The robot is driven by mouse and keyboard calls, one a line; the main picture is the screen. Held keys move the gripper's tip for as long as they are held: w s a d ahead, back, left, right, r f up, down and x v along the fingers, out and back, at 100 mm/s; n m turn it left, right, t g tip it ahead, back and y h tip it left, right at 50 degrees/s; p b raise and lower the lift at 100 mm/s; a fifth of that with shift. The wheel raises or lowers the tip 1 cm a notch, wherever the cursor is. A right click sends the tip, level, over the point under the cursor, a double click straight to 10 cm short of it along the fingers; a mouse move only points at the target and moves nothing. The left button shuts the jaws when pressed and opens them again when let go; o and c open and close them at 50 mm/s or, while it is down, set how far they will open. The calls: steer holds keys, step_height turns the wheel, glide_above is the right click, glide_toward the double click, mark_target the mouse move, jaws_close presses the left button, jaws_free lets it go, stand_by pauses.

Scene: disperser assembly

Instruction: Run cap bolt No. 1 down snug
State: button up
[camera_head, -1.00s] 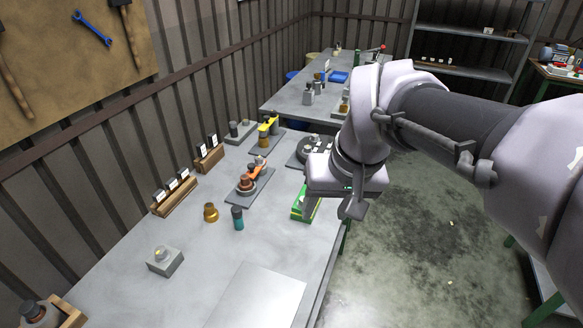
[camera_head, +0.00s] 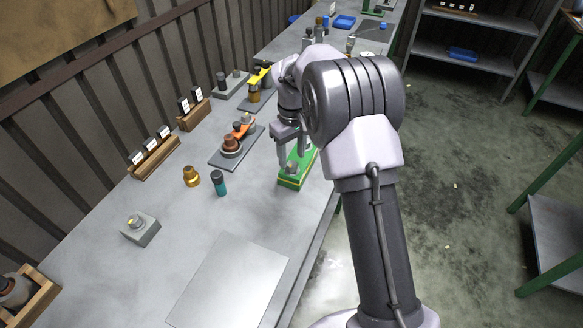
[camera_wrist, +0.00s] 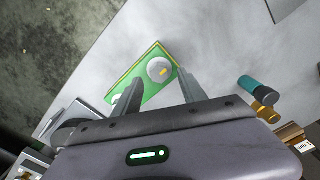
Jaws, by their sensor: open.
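My gripper (camera_head: 291,148) points down over the green block (camera_head: 300,167) at the right edge of the bench. In the wrist view the two fingers (camera_wrist: 158,80) stand apart, empty, with the block (camera_wrist: 151,92) below them. A round pale grey head (camera_wrist: 159,67) with a yellow mark sits on the block's end, between and just beyond the fingertips. It shows as a small grey piece in the head view (camera_head: 291,168). A second round pale piece (camera_wrist: 118,98) is partly hidden by the left finger. I cannot tell which piece is cap bolt No. 1.
Left of the gripper are a dark plate (camera_head: 222,160) with a brown and orange assembly, a teal cylinder (camera_head: 218,183) and a brass piece (camera_head: 191,176). A grey block (camera_head: 141,234) with a round top stands nearer. The front bench holds a bare bright sheet (camera_head: 228,281).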

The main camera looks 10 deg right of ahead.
mark_target(292, 165)
step_height(292, 165, down, 4)
steer(key=shift+r+b, duration=0.2)
steer(key=shift+b, duration=0.15)
steer(key=shift+w, duration=0.1)
jaws_close()
